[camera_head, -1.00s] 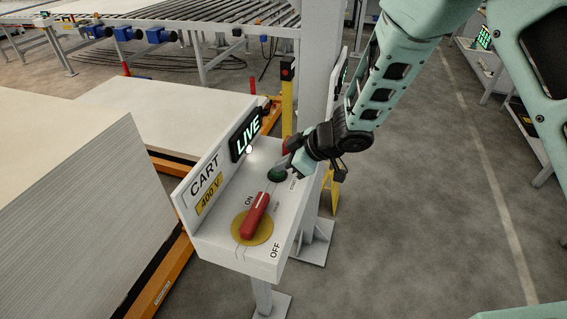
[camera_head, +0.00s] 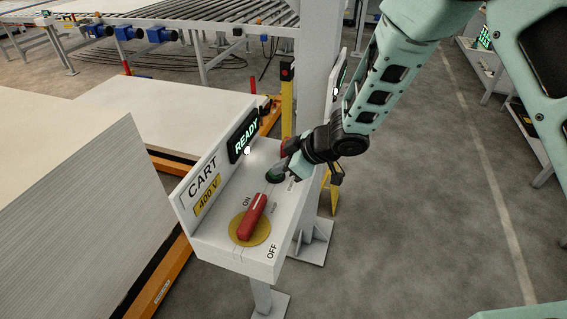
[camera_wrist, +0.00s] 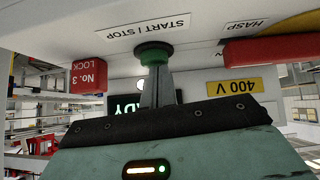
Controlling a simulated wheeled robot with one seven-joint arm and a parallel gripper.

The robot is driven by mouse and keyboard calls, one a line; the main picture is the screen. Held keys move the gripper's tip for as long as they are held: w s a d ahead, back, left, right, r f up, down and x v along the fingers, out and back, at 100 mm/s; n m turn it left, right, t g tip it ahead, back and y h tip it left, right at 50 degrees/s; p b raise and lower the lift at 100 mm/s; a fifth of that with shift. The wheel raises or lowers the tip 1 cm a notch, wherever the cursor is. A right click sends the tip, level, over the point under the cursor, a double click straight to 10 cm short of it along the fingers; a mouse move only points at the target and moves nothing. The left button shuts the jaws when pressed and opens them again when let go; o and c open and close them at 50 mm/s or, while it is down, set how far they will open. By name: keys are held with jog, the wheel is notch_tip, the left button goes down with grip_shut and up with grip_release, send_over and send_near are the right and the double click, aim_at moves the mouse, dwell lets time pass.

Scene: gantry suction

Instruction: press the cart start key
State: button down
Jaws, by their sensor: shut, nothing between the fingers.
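The cart panel (camera_head: 225,238) is a white box on a post, with CART and 400 V labels on its upright back. Its display (camera_head: 243,139) reads READY in green. The start key is a round green button (camera_head: 275,174) on the panel's top, and it also shows in the wrist view (camera_wrist: 154,50) beside the START / STOP label. My gripper (camera_head: 283,166) is shut and empty. In the wrist view its fingertips (camera_wrist: 157,68) meet the green button and partly cover it. The red rotary handle (camera_head: 252,216) on its yellow disc points towards ON.
A red block marked No. 3 LOCK (camera_wrist: 87,75) sits beside the button. A grey column (camera_head: 317,80) stands just behind the panel. Stacked boards (camera_head: 90,190) fill the left. The floor (camera_head: 430,220) on the right is clear.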

notch_tip(320, 180, up, 3)
jog(key=shift+a+r+p, duration=0.1)
jog(key=shift+a+p, duration=0.05)
jog(key=shift+p, duration=0.5)
jog(key=b+v, duration=0.1)
jog(key=v, duration=0.8)
jog(key=shift+d+b, duration=0.35)
jog(key=shift+d, duration=0.05)
jog(key=shift+s+r, duration=0.1)
jog(key=s+d+m+g+h+b, duration=0.2)
jog(key=s+d+m+h+b, duration=0.1)
jog(key=s, duration=1)
jog(key=s+d+m+g+h+b, duration=0.1)
jog(key=s+d+m+h+b, duration=0.2)
jog(key=s, duration=1)
jog(key=shift+s+d+f+m+g+h, duration=0.2)
jog(key=shift+s+d+m+g+h, duration=0.15)
jog(key=shift+d+h, duration=0.5)
jog(key=shift+d, duration=0.1)
